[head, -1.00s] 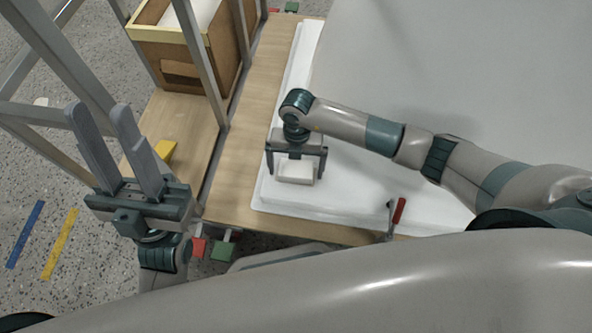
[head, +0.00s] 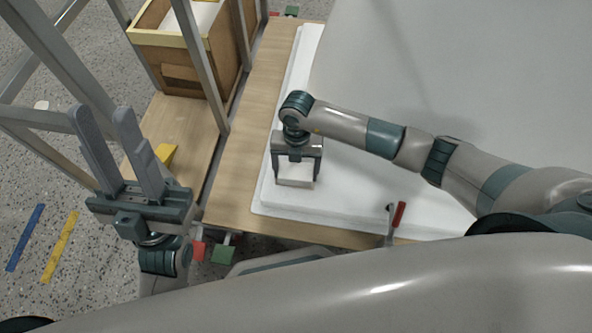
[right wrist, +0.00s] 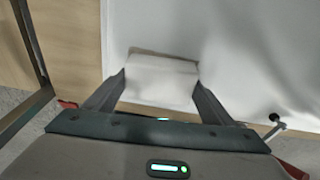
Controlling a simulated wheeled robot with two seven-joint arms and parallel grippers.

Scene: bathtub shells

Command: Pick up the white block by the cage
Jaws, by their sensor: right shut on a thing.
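The white block (head: 296,174) is at the left part of the white tub shell (head: 345,205). My right gripper (head: 296,179) is above it with its fingers closed on the block's two sides. In the right wrist view the block (right wrist: 161,82) sits between the two fingertips (right wrist: 160,84). I cannot tell whether the block still touches the shell. My left gripper (head: 106,140) is open and empty, its fingers pointing up, beside the grey metal frame of the cage (head: 203,75).
A wooden box with a yellow rim (head: 190,45) stands at the back left. A yellow piece (head: 166,153) lies on the wooden table (head: 238,160). A red-handled clamp (head: 398,214) is at the shell's front edge. Wooden surface left of the shell is clear.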

